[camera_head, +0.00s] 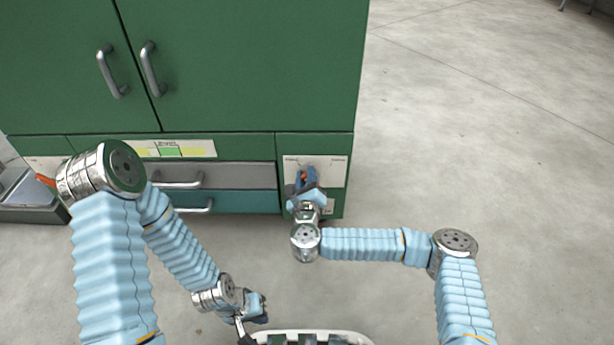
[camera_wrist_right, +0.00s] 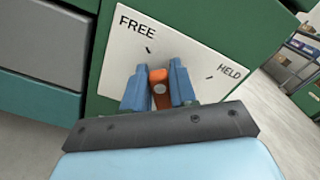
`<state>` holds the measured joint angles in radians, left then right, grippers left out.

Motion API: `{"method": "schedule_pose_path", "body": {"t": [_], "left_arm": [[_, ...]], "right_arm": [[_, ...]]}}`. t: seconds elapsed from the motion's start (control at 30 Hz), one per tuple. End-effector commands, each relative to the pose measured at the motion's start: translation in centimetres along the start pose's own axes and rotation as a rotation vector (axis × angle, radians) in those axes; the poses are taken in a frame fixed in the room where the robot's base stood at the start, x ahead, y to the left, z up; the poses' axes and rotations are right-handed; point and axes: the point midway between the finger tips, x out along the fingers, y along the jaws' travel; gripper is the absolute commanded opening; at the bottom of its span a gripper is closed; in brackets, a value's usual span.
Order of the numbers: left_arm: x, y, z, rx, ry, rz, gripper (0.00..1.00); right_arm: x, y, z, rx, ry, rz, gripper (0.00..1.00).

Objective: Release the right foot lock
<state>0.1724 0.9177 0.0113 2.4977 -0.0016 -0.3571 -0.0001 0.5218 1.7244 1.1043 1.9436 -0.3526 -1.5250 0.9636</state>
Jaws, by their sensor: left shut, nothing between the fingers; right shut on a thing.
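The right foot lock is an orange lever (camera_wrist_right: 158,78) on a white plate (camera_wrist_right: 185,50) marked FREE at left and HELD at right. My right gripper (camera_wrist_right: 158,90) is shut on the lever, one blue finger on each side. The lever lies between the two marks in the wrist view; its exact angle is partly hidden by the fingers. In the head view the plate (camera_head: 335,170) is on the green cabinet's lower right, and my right gripper (camera_head: 305,178) covers most of the lever. My left gripper (camera_head: 258,308) is shut and empty, low and away from the cabinet.
The green cabinet (camera_head: 250,60) has two upper doors with handles. Lower drawers (camera_head: 235,178) with handles are left of the plate. Another orange lever (camera_head: 45,181) shows at the far left beside a grey metal box (camera_head: 28,205). The floor at right is clear.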

Motion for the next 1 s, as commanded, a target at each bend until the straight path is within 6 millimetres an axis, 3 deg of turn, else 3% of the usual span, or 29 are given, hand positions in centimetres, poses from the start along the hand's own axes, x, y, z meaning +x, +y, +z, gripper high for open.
{"method": "schedule_pose_path", "body": {"t": [0.1, 0.43, 0.47, 0.57, 0.87, 1.0], "left_arm": [[-1.6, 0.6, 0.0, 0.001, -0.002, 0.000, 0.00], [-1.5, 0.6, 0.0, 0.001, -0.004, 0.001, 0.00], [-1.5, 0.6, 0.0, 0.001, -0.004, 0.001, 0.00], [-1.5, 0.6, 0.0, 0.001, -0.004, 0.000, 0.00], [-1.5, 0.6, 0.0, 0.001, -0.004, 0.000, 0.00], [-1.8, 0.7, 0.0, 0.001, -0.004, 0.001, 0.00]], "right_arm": [[-0.1, 0.4, 0.4, -0.128, -0.001, 0.004, 0.00], [-0.1, 0.8, -0.1, -0.179, 0.001, 0.005, 0.00], [-0.1, 0.8, -0.1, -0.179, 0.001, 0.005, 0.31], [-0.1, 0.8, -0.1, -0.178, 0.001, 0.004, 0.46], [-0.2, 0.8, -0.1, -0.177, 0.001, 0.003, 0.47], [-1.5, 0.8, 0.1, -0.176, 0.000, 0.005, 0.47]]}}
